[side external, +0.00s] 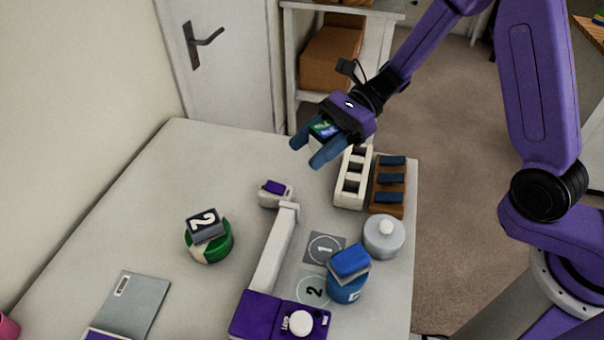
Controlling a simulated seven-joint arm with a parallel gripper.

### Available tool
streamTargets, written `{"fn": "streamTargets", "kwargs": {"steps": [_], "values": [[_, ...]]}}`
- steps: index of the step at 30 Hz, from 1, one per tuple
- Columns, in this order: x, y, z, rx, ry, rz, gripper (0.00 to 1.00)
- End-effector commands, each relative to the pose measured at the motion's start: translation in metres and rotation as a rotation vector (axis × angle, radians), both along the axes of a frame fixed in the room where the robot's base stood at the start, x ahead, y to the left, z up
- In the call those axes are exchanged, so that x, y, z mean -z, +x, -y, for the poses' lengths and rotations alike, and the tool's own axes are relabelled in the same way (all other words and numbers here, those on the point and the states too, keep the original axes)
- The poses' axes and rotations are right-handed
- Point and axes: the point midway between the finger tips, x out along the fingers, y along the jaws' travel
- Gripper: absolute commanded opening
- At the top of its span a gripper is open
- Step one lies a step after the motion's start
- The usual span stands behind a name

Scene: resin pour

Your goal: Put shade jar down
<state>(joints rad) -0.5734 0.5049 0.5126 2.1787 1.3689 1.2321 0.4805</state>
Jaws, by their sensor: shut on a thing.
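My gripper (315,152) is in the air above the far part of the table, left of the racks, its blue fingers pointing down and left. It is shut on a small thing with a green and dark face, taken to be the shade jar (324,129). The fingers and palm hide much of it, and it is clear of the table. A white slotted rack (341,195) stands below and right of the gripper. Beside it is a brown rack (388,210) with several dark blue blocks.
A grey lidded jar (384,240) and a blue pot (347,291) with a blue block stand near pads 1 (337,240) and 2 (302,292). A purple-and-white device (270,312) lies mid-table. A green-white pot (224,246) carries a block marked 2. The table's far left is clear.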

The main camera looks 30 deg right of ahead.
Motion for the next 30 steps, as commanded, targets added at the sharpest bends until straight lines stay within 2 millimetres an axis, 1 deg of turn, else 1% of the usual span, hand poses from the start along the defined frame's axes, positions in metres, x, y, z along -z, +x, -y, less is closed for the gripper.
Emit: {"fn": "streamTargets", "kwargs": {"steps": [1, 6, 10, 14, 17, 30], "values": [[0.001, -0.006, 0.013, -0.046, 0.000, -0.002, 0.18], [0.004, -0.030, 0.047, -0.195, 0.001, 0.000, 0.18], [0.004, -0.042, 0.064, -0.262, 0.000, 0.000, 0.18], [0.006, -0.044, 0.070, -0.293, 0.000, 0.000, 0.18], [0.012, -0.035, 0.065, -0.301, 0.000, 0.000, 0.18], [0.049, 0.034, 0.024, -0.299, -0.001, 0.001, 0.18]]}}
